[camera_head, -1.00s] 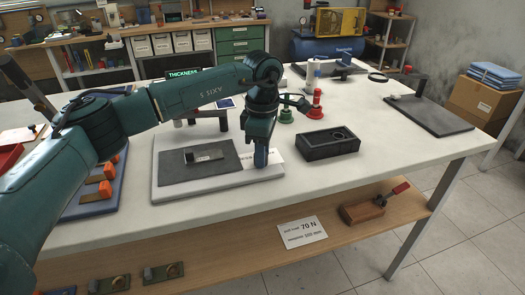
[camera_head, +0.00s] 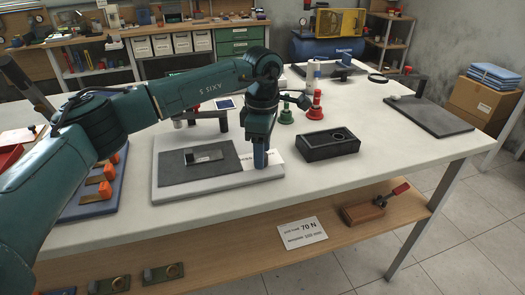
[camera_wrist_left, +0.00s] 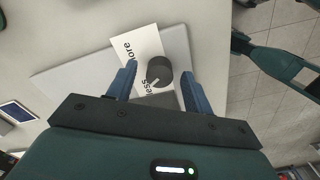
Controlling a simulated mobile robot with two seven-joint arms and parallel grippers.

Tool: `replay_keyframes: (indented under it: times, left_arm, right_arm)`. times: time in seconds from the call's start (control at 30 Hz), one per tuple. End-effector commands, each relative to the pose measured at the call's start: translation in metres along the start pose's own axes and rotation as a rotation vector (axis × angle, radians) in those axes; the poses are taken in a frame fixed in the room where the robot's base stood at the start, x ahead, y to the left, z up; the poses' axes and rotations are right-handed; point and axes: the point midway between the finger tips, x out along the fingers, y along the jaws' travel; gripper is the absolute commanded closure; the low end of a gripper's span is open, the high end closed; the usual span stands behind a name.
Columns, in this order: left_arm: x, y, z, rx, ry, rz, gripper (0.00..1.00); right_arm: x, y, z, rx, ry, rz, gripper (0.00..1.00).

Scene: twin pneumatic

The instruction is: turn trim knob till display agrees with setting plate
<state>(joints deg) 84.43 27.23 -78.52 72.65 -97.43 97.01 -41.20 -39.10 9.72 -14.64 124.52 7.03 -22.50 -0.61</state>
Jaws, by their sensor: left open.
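The dark round trim knob (camera_wrist_left: 160,70) shows in the left wrist view, with a pale pointer mark. A white label (camera_wrist_left: 143,48) beside it reads "more" and "less". My left gripper (camera_wrist_left: 158,76) is open, pointing down, with a blue finger on each side of the knob; contact is not clear. In the head view the left gripper (camera_head: 261,158) is over the right end of the pale base board (camera_head: 215,190) and hides the knob. The display is mostly hidden behind my left arm. My right gripper is not in view.
A dark plate (camera_head: 180,168) with a small metal block lies on the board. A black box (camera_head: 328,147) stands to the right, with red (camera_head: 315,106) and green (camera_head: 286,115) pieces behind it. A small framed panel (camera_head: 225,104) lies behind the board. The table's front right is clear.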

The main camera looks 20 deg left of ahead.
Motion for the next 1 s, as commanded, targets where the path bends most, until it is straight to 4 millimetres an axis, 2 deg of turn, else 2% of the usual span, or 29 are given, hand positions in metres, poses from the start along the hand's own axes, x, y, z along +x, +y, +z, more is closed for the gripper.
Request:
replay_keyframes:
  times: [0.3, 0.5, 0.7, 1.0]
  left_arm:
    - [-0.069, 0.001, 0.001, 0.001, -0.002, 0.005, 0.49]
    - [-0.106, 0.000, 0.001, 0.000, -0.002, 0.003, 0.49]
    - [-0.122, 0.000, 0.000, 0.000, 0.000, 0.001, 0.49]
    - [-0.123, 0.000, 0.000, 0.000, -0.001, 0.001, 0.49]
  right_arm:
    - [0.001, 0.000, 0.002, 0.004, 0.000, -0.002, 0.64]
    - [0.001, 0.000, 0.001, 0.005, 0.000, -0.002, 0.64]
    - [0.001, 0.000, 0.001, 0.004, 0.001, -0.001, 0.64]
    - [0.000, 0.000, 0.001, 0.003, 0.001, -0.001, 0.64]
